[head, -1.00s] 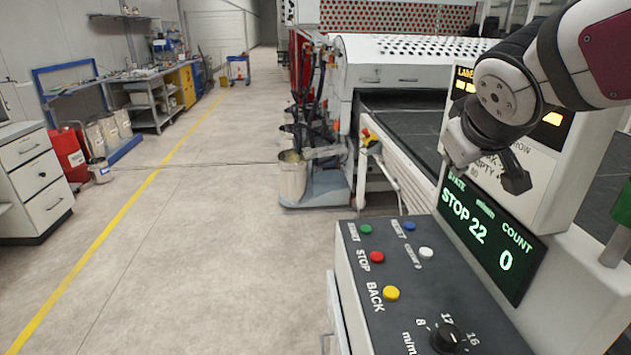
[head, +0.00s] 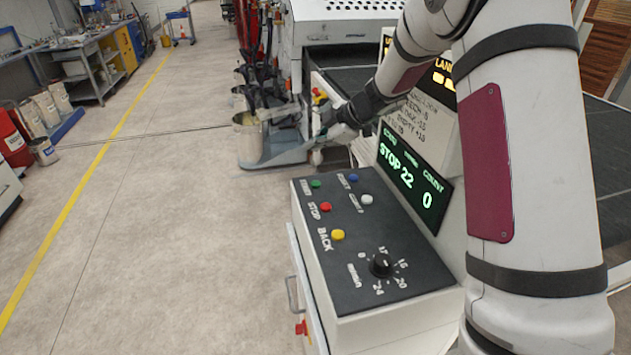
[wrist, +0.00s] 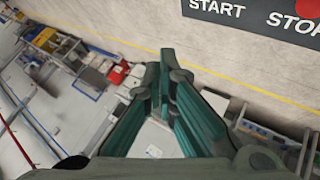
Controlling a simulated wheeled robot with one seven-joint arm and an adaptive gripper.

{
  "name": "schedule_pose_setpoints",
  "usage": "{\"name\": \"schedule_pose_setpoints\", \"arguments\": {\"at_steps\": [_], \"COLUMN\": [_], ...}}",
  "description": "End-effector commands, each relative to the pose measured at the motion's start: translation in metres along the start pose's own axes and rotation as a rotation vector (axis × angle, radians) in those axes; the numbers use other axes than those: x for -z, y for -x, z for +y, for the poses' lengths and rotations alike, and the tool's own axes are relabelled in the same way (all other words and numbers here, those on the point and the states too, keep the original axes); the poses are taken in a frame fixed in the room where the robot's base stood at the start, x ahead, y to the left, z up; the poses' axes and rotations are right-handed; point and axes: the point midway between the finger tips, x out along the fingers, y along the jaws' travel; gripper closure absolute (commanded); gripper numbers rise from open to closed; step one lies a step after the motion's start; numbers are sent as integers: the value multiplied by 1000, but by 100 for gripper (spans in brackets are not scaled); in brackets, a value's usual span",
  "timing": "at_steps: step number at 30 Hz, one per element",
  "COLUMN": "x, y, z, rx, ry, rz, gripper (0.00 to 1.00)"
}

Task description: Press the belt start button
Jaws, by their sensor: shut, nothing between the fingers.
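The green button (head: 316,184) sits at the far left corner of the dark control panel (head: 340,268), beside a START label that is hard to read in the head view. In the wrist view the START lettering (wrist: 217,8) is clear at the top, but the green button is outside the frame. My gripper (head: 325,124) shows small in the head view, above and beyond the panel's far end, apart from the button. In the wrist view its green-padded fingers (wrist: 162,58) meet at the tips, shut and empty.
The red STOP button (head: 326,207), blue button (head: 353,178), white button (head: 367,199), yellow BACK button (head: 338,235) and black dial (head: 381,265) share the panel. The display (head: 412,180) reads STOP 22 and 0. A bucket (head: 256,140) stands beyond.

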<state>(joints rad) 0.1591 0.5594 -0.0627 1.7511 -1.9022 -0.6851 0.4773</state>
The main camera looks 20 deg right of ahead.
Motion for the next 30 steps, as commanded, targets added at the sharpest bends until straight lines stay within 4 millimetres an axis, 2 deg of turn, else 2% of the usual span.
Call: {"name": "schedule_pose_setpoints", "arguments": {"at_steps": [14, 30], "x": [-3, -36], "y": [-5, -50], "z": [-4, -37], "rx": [11, 12], "ry": [3, 2], "rz": [3, 3], "gripper": [100, 100]}}
